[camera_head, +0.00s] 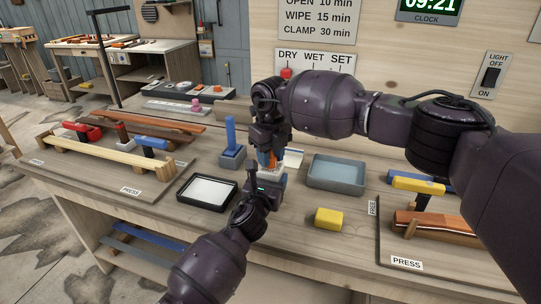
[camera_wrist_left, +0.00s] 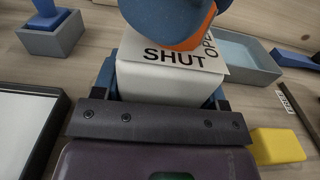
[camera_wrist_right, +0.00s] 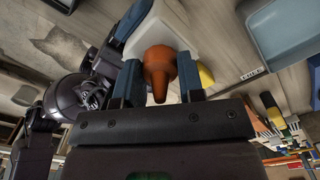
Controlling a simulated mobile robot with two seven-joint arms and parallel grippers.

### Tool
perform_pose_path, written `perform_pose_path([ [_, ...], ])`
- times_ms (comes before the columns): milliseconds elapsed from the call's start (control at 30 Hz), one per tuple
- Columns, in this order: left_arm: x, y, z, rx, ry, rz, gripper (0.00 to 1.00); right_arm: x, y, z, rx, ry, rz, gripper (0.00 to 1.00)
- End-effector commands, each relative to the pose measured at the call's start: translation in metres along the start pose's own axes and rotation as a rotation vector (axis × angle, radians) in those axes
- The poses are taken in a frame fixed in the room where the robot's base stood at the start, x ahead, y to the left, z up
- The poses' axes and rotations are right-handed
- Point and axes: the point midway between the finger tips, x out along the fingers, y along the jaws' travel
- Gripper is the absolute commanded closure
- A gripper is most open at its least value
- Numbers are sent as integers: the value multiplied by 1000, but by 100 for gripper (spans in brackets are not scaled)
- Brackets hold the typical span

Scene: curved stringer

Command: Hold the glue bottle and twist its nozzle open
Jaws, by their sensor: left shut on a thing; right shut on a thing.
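The glue bottle has a white body (camera_wrist_left: 165,85) and an orange nozzle (camera_wrist_right: 158,68). My left gripper (camera_head: 264,188) is shut on the white body, with its blue-padded fingers on either side in the left wrist view. My right gripper (camera_head: 268,150) comes from above and is shut on the orange nozzle, which sits between its blue fingers in the right wrist view. The nozzle shows only partly in the head view (camera_head: 266,160).
A grey bin (camera_head: 337,174) stands to the right, with a yellow block (camera_head: 328,219) nearer. A black-rimmed tray (camera_head: 207,209) and a blue-handled tool in a grey holder (camera_head: 232,160) are to the left. Clamped wood strips on press boards (camera_head: 90,172) lie at both sides.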

Motion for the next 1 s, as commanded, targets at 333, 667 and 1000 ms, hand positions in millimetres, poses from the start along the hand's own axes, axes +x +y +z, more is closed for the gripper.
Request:
perform_pose_path([
  [333, 0, 0, 0, 0, 1, 1, 72, -1, 0, 0, -269, 0, 0, 88],
  [667, 0, 1, 0, 0, 1, 1, 72, -1, 0, 0, -403, 0, -1, 88],
  [1000, 0, 1, 0, 0, 1, 1, 72, 0, 0, 0, -431, 0, -1, 88],
])
